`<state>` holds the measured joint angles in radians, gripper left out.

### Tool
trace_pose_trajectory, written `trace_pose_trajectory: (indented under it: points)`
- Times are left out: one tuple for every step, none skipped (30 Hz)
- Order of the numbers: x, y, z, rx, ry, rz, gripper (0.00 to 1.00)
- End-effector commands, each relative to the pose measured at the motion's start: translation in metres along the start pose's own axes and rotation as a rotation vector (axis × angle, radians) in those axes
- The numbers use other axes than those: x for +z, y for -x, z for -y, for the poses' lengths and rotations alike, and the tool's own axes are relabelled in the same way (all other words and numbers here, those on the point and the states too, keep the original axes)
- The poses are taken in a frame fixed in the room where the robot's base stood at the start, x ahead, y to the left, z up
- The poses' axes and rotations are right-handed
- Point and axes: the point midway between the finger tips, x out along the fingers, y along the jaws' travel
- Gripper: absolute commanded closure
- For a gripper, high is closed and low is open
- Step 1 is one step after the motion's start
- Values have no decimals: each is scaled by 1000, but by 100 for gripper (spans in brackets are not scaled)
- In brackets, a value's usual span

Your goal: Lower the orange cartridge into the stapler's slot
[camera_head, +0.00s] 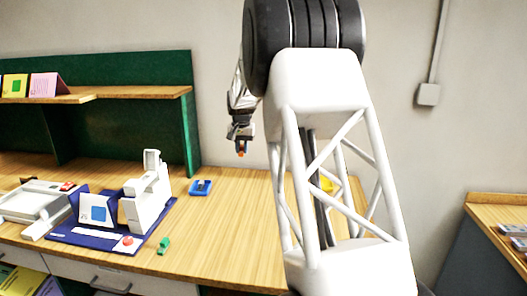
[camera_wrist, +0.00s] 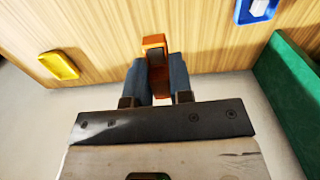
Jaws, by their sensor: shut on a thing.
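The orange cartridge (camera_wrist: 154,41) is pinched between the two dark fingers of my gripper (camera_wrist: 158,72) in the wrist view. It is a narrow orange piece with a dark middle. In the head view my gripper (camera_head: 241,135) points down, with the orange cartridge (camera_head: 241,150) small at its tip, high above the table. The white upright machine (camera_head: 150,198) at the left of the desk looks like the stapler. It is well to the left of and below my gripper. Its slot cannot be made out, and the wrist view does not show it.
A blue tray (camera_head: 200,187) lies on the wooden table right of the machine. A small green object (camera_head: 164,245) lies near the dark blue mat (camera_head: 75,238). A yellow tray (camera_wrist: 59,65) shows in the wrist view. A green panel (camera_head: 190,140) and shelf (camera_head: 140,93) stand behind.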

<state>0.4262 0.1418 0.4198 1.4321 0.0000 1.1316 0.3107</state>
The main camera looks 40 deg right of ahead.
Motion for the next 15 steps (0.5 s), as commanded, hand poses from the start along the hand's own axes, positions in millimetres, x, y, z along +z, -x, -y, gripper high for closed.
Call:
trace_pose_trajectory:
  points:
    - [5,3,16,-1,2,-1,93]
    - [8,5,24,-1,1,-2,93]
    - [12,7,36,-2,-1,-2,93]
    - [15,8,44,-2,-2,-3,93]
    - [18,10,52,-2,-3,-3,93]
    - [22,12,63,-3,-6,-4,93]
    - [25,13,71,-3,-7,-4,93]
    - [29,15,80,-4,-8,-5,93]
    - [33,17,90,-4,-10,-5,93]
    - [37,19,98,-5,-11,-6,93]
    - [41,20,107,-5,-12,-6,93]
    - [46,22,117,-6,-14,-7,93]
    - [50,24,125,-7,-16,-7,93]
    - [54,25,133,-7,-16,-8,93]
    - [59,27,143,-8,-19,-8,93]
